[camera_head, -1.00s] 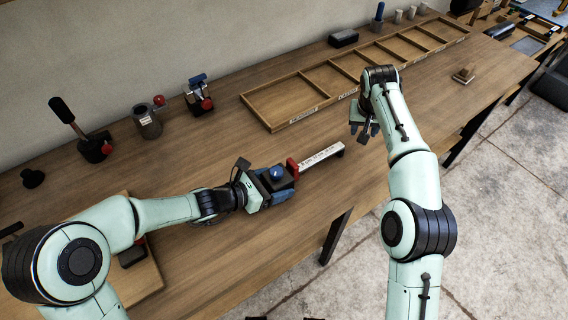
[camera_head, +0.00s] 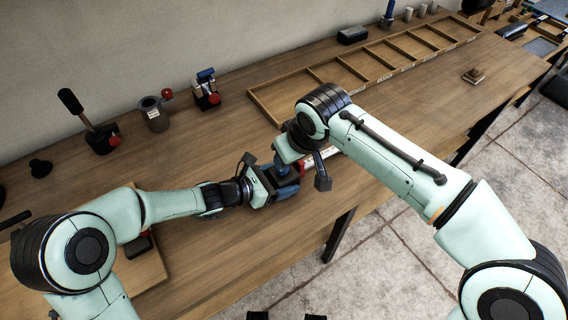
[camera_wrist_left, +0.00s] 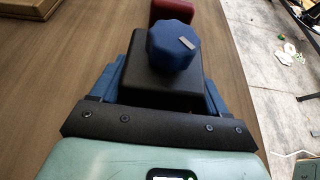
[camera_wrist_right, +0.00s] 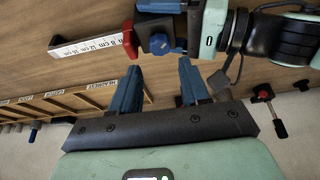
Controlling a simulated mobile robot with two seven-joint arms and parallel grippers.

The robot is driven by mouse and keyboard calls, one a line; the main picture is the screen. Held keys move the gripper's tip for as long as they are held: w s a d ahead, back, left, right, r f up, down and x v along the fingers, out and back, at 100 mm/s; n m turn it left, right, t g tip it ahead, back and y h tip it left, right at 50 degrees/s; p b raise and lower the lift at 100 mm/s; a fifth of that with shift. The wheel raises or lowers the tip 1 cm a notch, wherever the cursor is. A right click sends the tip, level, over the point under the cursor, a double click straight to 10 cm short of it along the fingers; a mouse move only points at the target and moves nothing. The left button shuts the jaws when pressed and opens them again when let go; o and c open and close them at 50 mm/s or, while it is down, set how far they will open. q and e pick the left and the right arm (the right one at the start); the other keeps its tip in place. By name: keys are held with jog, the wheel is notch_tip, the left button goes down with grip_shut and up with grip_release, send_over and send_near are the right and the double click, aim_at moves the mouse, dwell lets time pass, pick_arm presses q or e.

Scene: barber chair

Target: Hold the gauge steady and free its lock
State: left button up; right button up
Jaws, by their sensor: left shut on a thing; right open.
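The gauge has a black body (camera_wrist_left: 150,85), a blue faceted lock knob (camera_wrist_left: 172,45) on top, a red piece (camera_wrist_left: 172,11) beyond it, and a white printed scale (camera_wrist_right: 85,47). My left gripper (camera_wrist_left: 160,78) is shut on the black body, one blue finger on each side, at the table. My right gripper (camera_wrist_right: 157,68) is open and empty, its fingers pointing toward the gauge; the knob (camera_wrist_right: 160,43) shows just past and between the fingertips, apart from them.
A long wooden compartment tray (camera_head: 270,110) lies behind the gauge. A lever device (camera_head: 100,135), a grey cup (camera_head: 153,115) and a small red-knobbed fixture (camera_head: 205,90) stand at the back left. A small wooden block (camera_head: 473,76) sits right. The front table edge is close.

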jog(key=x, duration=0.7)
jog(key=shift+w+f, duration=0.15)
jog(key=shift+f, duration=0.15)
jog(key=c, duration=0.8)
jog(key=shift+n, duration=0.3)
jog(key=n+g+y, duration=0.1)
jog(key=n, duration=0.2)
jog(key=shift+w+d+n, duration=0.1)
jog(key=shift+w+n, duration=0.05)
jog(key=shift+n, duration=0.15)
jog(key=shift+w+n+g+y, duration=0.1)
jog(key=shift+n+g+y, duration=0.25)
jog(key=shift+n, duration=0.8)
jog(key=shift+w+n+g+y, duration=0.15)
jog(key=shift+n+g, duration=0.4)
jog(key=shift+n, duration=0.6)
jog(key=shift+s, duration=0.1)
